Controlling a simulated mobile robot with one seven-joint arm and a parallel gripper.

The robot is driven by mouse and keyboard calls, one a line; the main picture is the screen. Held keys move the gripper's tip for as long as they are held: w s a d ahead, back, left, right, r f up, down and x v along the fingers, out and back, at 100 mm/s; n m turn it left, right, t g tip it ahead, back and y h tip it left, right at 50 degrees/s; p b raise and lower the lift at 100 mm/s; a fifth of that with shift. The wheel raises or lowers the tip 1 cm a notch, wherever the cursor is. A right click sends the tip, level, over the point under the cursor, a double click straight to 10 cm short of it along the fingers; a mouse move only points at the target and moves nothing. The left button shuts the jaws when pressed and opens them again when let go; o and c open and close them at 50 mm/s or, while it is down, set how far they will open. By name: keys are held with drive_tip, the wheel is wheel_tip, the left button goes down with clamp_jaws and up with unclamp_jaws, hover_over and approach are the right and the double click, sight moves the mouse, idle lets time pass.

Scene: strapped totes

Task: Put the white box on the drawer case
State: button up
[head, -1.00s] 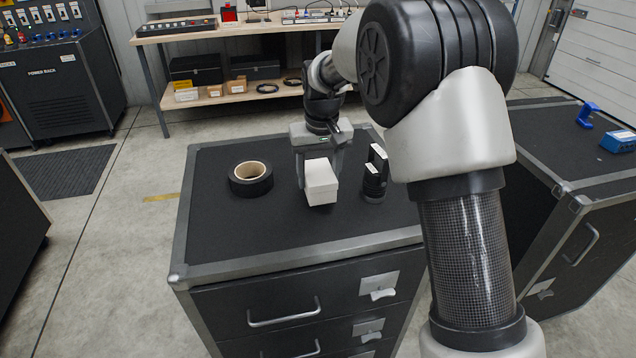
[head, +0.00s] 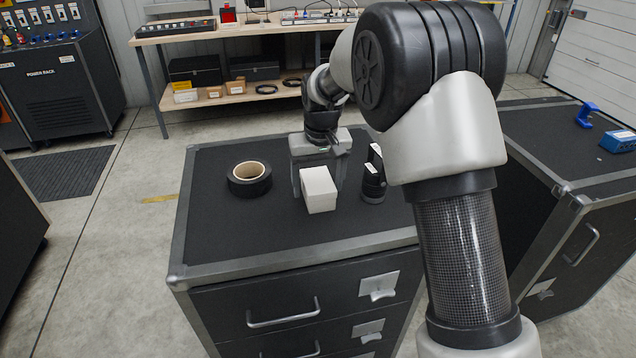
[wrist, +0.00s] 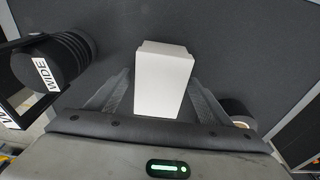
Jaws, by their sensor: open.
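The white box (head: 319,190) sits on the black top of the drawer case (head: 240,225), right of a roll of black tape. My gripper (head: 318,178) is above the box from behind, with one finger on each side of it. In the wrist view the white box (wrist: 164,82) lies between the fingers of my gripper (wrist: 162,92). The fingers are spread, with narrow gaps beside the box. The underside of the box is hidden.
The black tape roll (head: 249,178) lies left of the box. A black lens-like cylinder (head: 373,184) stands close on the right; it shows in the wrist view (wrist: 50,65) with "WIDE" on its label. The case top's front left is clear.

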sight(320, 185)
wheel_tip(320, 185, up, 12)
drive_tip(key=s+r+p, duration=0.1)
drive_tip(key=s, duration=0.1)
drive_tip(key=s+d+r, duration=0.5)
drive_tip(key=d, duration=0.1)
drive_tip(key=s+d+m+t, duration=0.1)
drive_tip(key=s+d, duration=0.4)
drive_tip(key=s, duration=0.7)
drive_tip(key=s+d+m+t, duration=0.2)
drive_tip(key=s+d, duration=0.4)
drive_tip(key=s, duration=0.6)
drive_tip(key=shift+s+t, duration=0.35)
drive_tip(key=shift+t, duration=0.05)
